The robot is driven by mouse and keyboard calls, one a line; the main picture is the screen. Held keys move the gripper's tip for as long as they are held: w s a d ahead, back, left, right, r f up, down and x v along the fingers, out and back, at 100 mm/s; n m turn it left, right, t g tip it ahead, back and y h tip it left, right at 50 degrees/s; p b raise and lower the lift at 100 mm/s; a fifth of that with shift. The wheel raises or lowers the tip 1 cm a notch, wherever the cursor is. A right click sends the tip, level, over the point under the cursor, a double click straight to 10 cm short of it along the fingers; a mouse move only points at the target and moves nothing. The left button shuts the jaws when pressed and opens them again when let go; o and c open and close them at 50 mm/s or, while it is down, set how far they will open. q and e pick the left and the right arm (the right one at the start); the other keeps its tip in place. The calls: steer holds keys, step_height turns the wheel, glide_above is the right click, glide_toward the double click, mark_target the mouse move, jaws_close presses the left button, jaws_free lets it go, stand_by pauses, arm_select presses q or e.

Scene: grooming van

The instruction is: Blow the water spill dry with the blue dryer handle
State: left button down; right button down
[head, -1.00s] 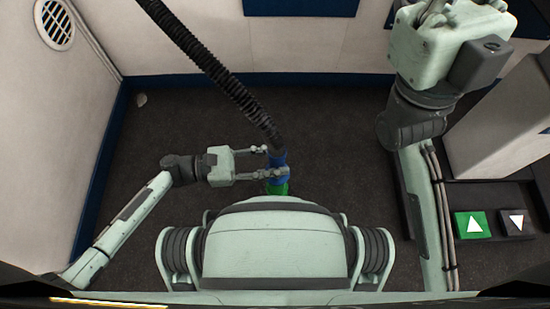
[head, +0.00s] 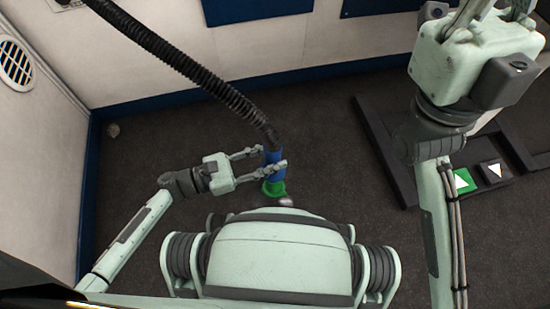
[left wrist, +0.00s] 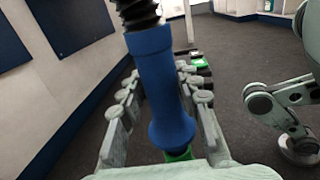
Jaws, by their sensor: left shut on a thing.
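The blue dryer handle (head: 273,158) hangs from a black ribbed hose (head: 190,68) and has a green nozzle end (head: 273,189) pointing down. My left gripper (head: 276,158) is shut on the handle, one finger on either side. The handle also fills the middle of the left wrist view (left wrist: 162,90), between the fingers, with its green end mostly hidden. A small pale shiny patch (head: 285,201) shows just below the nozzle, partly covered by my body; I cannot tell whether it is the water spill. My right gripper (head: 492,10) is raised at the top right, its fingertips cut off.
Dark floor lies open left and right of the handle. White walls with blue lower edges stand at the left and back. A dark frame (head: 385,160) with green (head: 464,181) and black (head: 495,172) arrow pads lies on the right.

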arm_select(q)
steer(key=shift+w+d+r+b, duration=0.1)
steer(key=shift+w+d+b, duration=0.1)
steer(key=shift+w+d, duration=0.7)
steer(key=shift+w+d+b, duration=0.2)
steer(key=shift+w+d, duration=0.45)
steer(key=shift+d, duration=0.35)
steer(key=shift+w, duration=0.15)
stand_by(0.6)
steer(key=w, duration=0.2)
steer(key=w+a+b, duration=0.1)
steer(key=w, duration=0.1)
steer(key=shift+a, duration=0.15)
stand_by(1.8)
